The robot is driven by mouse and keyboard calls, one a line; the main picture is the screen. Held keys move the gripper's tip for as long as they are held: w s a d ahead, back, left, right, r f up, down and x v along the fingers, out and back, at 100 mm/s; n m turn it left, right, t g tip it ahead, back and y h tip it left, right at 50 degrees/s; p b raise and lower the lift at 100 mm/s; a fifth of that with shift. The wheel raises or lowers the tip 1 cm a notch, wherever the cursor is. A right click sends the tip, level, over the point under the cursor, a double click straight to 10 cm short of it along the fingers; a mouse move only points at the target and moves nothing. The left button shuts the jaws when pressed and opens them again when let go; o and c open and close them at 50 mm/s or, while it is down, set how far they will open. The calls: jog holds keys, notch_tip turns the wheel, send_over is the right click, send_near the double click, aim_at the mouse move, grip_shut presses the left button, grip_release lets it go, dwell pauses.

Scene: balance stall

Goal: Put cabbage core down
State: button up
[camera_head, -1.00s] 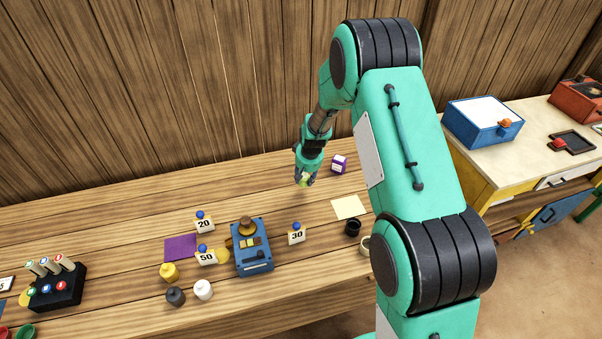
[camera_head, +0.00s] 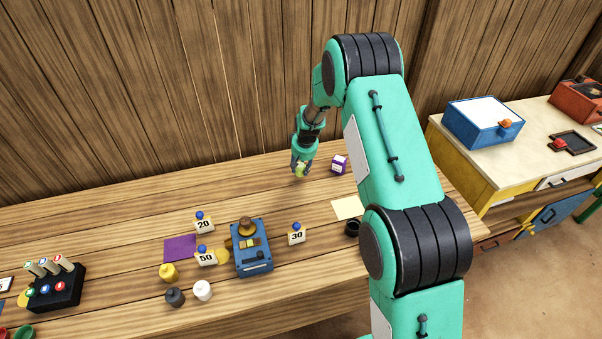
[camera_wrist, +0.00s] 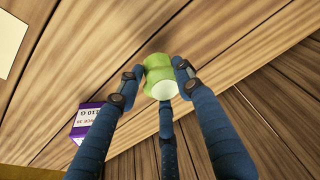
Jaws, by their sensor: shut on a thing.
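The cabbage core (camera_wrist: 159,76) is a short, light green piece with a pale end. My gripper (camera_wrist: 156,78) is shut on it, with fingers on both sides and one below in the wrist view. In the head view, my gripper (camera_head: 301,167) is over the back part of the wooden table, and the green core (camera_head: 302,171) shows at its fingertips. I cannot tell whether the core touches the table.
A purple and white box (camera_head: 339,164) stands just right of my gripper, also in the wrist view (camera_wrist: 87,120). A pale yellow sheet (camera_head: 346,208), a black cup (camera_head: 352,228), number tags and a blue scale (camera_head: 252,250) lie nearer the front. The table left of my gripper is clear.

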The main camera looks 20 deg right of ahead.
aim_at(301, 172)
jog(key=shift+f, duration=1.6)
jog(key=shift+f+b, duration=0.15)
jog(key=shift+b, duration=0.15)
jog(key=o, duration=1.1)
jog(key=shift+o, duration=0.2)
jog(key=p+v, duration=0.1)
jog(key=v, duration=1.1)
jog(key=shift+r, duration=0.2)
